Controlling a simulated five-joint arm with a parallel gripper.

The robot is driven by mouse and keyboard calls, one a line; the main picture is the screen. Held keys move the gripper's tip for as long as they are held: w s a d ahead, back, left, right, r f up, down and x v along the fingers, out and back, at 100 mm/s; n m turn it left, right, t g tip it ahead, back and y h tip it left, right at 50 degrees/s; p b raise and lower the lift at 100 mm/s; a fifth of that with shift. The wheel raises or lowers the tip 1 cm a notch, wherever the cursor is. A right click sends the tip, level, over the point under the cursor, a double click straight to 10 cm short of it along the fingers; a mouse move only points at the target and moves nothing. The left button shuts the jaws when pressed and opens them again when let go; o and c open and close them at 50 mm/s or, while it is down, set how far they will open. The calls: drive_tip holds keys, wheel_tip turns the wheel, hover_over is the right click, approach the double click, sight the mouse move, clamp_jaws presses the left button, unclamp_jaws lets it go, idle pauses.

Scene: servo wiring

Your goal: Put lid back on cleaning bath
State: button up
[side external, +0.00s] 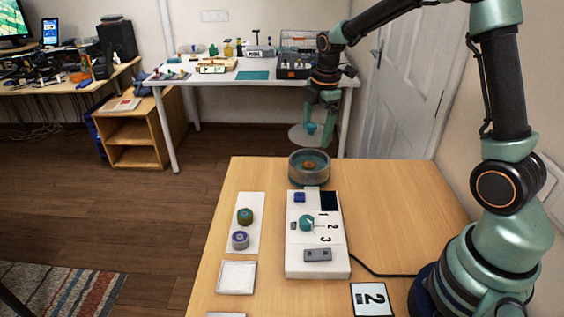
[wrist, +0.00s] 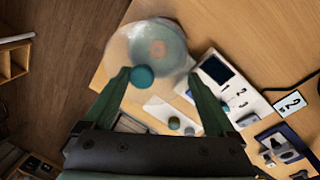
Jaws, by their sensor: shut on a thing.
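The lid (side external: 299,138) is a clear round disc with a teal knob (wrist: 142,76). My gripper (side external: 321,108) is shut on the lid by its knob and holds it up in the air. The cleaning bath (side external: 309,177) is a grey round pot standing at the far edge of the wooden table, with something orange-brown inside. In the side view the lid hangs above the bath, with a gap between them. In the wrist view the clear disc overlaps the bath (wrist: 158,47). The fingers (wrist: 158,76) look wide apart there, with the knob close to the left one.
A white device (side external: 318,262) with a teal dial and the numbers 1, 2 and 3 lies just in front of the bath. A white strip (side external: 242,201) with two round parts and a white square tray (side external: 236,277) lie to its left. A "2" card (side external: 372,299) lies front right.

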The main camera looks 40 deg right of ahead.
drive_tip(key=shift+s+f, duration=0.1)
drive_tip(key=shift+f, duration=3.1)
drive_tip(key=shift+f, duration=0.15)
drive_tip(key=o, duration=1)
drive_tip(key=shift+o, duration=0.2)
drive_tip(key=shift+r, duration=3.5)
drive_tip(key=shift+c, duration=0.3)
clamp_jaws()
